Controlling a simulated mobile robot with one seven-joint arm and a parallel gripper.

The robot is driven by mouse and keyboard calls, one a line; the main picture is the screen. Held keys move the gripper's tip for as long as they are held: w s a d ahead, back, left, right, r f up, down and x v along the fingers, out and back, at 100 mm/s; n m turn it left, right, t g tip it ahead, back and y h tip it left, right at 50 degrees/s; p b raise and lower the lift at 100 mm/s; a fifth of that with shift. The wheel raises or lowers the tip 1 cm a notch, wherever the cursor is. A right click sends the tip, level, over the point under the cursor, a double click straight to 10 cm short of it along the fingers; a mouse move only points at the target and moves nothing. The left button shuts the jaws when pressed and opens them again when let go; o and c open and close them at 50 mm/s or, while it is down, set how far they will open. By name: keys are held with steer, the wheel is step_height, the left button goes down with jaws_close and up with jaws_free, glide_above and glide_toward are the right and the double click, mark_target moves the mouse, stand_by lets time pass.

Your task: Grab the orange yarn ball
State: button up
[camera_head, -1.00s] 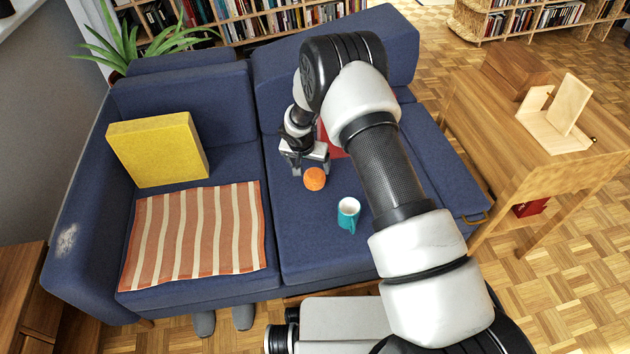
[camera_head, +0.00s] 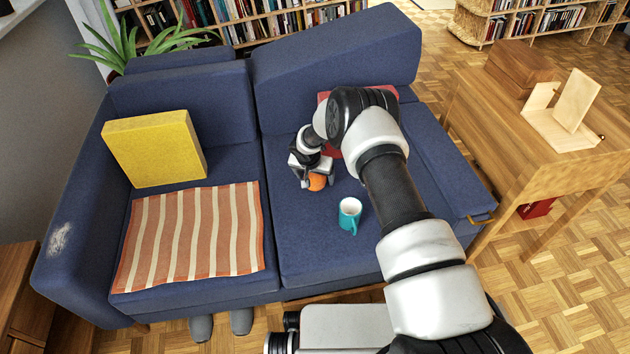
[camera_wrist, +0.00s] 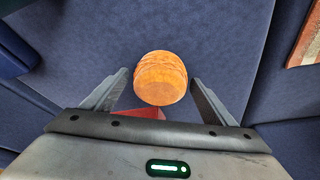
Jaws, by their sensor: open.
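The orange yarn ball (camera_head: 316,183) lies on the right seat cushion of the blue sofa (camera_head: 290,255). In the wrist view the yarn ball (camera_wrist: 160,78) sits centred, just beyond and between the fingertips. My gripper (camera_head: 316,180) is at the ball, coming from behind it, and partly covers it. In the wrist view my gripper (camera_wrist: 158,88) is open, with one finger to each side of the ball and a gap visible on both sides. I cannot tell how far down the fingers reach around the ball.
A teal mug (camera_head: 349,214) stands on the same cushion, in front and to the right of the ball. A red cushion (camera_head: 389,91) lies behind my arm. A striped cloth (camera_head: 190,238) and yellow cushion (camera_head: 155,148) are at the left. A wooden desk (camera_head: 475,130) stands at the right.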

steer(key=c, duration=1.1)
steer(key=shift+r, duration=0.1)
